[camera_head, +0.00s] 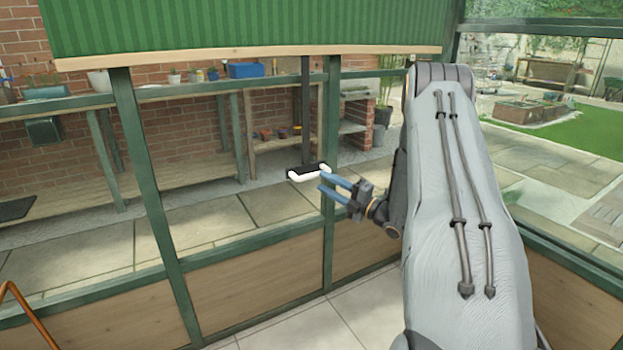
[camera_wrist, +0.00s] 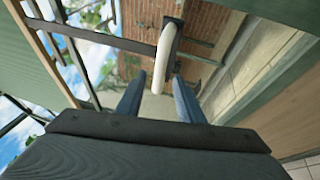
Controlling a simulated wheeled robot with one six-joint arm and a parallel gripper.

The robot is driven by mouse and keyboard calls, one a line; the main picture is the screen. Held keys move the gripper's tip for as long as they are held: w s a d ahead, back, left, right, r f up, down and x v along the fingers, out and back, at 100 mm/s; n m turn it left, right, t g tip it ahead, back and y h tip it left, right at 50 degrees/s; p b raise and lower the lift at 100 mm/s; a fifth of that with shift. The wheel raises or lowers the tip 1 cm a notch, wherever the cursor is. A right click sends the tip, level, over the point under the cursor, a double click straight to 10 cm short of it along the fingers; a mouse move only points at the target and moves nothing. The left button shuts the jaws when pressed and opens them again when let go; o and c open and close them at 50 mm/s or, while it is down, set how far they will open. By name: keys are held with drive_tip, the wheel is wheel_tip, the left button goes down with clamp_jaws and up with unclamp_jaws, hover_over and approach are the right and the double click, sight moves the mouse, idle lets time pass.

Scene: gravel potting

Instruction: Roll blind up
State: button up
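The green ribbed blind (camera_head: 240,22) hangs across the top of the window in the head view, with a pale wooden bar (camera_head: 250,55) along its lower edge. A white handle on a dark backing (camera_head: 309,174) shows below the bar, by a green window post. My gripper (camera_head: 322,183) is just right of the handle, its blue fingers apart. In the wrist view the white handle (camera_wrist: 165,48) runs down to the space between the fingertips of my gripper (camera_wrist: 158,78). The fingers are open, and I see no grip on the handle. Whether they touch it I cannot tell.
Green window frames (camera_head: 150,190) with wooden lower panels (camera_head: 250,285) stand in front of me. Beyond the glass are a wooden bench (camera_head: 175,158) with pots and a brick wall (camera_head: 170,50). The tiled floor (camera_head: 325,322) looks clear.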

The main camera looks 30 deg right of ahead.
sight(315, 177)
drive_tip(key=x, duration=0.6)
drive_tip(key=shift+w+a, duration=0.1)
drive_tip(key=shift+a, duration=0.1)
clamp_jaws()
